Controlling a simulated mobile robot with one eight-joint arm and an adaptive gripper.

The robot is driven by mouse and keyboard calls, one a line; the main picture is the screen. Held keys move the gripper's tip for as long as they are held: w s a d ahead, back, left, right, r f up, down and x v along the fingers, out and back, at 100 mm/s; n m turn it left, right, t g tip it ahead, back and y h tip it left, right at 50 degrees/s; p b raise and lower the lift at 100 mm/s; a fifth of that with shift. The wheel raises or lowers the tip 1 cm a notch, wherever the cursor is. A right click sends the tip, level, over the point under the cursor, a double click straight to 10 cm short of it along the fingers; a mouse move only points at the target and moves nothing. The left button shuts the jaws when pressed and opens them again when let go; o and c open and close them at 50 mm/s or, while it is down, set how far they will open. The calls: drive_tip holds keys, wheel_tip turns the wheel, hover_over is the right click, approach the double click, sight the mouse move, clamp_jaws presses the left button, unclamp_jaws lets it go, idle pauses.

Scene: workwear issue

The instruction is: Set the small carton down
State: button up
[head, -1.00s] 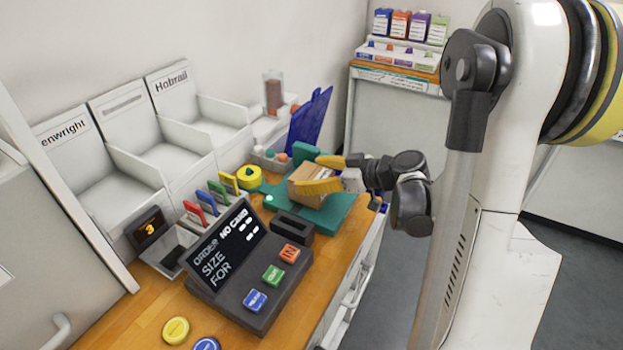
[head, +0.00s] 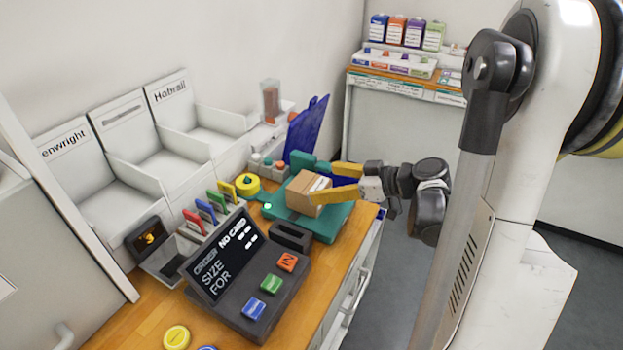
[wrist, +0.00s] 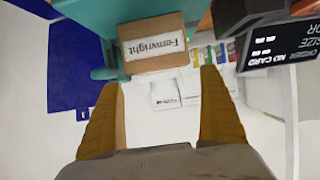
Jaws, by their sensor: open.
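The small carton (head: 306,193) is a brown cardboard box resting on a teal stand (head: 333,222) on the wooden counter. In the wrist view the carton (wrist: 155,45) shows a white label reading "Fernwright". My gripper (head: 338,182) has yellow fingers and is open, just to the right of the carton in the head view. In the wrist view the two fingers lie apart, with the carton beyond their tips and a gap of bare view between them. Whether a fingertip still touches the carton is hard to tell.
A dark order terminal (head: 240,285) with coloured buttons stands in front of the stand. White labelled bins (head: 125,190) line the wall at left. A blue panel (head: 306,130) stands behind the stand. A yellow tape roll (head: 247,184) sits beside it.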

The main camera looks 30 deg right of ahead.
drive_tip(key=p+v, duration=0.1)
drive_tip(key=v, duration=0.5)
drive_tip(key=s+a+m+g+h, duration=0.2)
drive_tip(key=a+m+g, duration=0.15)
drive_tip(key=a, duration=0.75)
drive_tip(key=s+a+r+m+h, duration=0.3)
drive_tip(key=s+a+h, duration=0.2)
drive_tip(key=s, duration=0.4)
drive_tip(key=shift+a+r, duration=0.25)
drive_tip(key=shift+a, duration=0.25)
drive_tip(key=shift+s+g, duration=0.1)
drive_tip(key=shift+g, duration=0.15)
drive_tip(key=shift+c, duration=0.3)
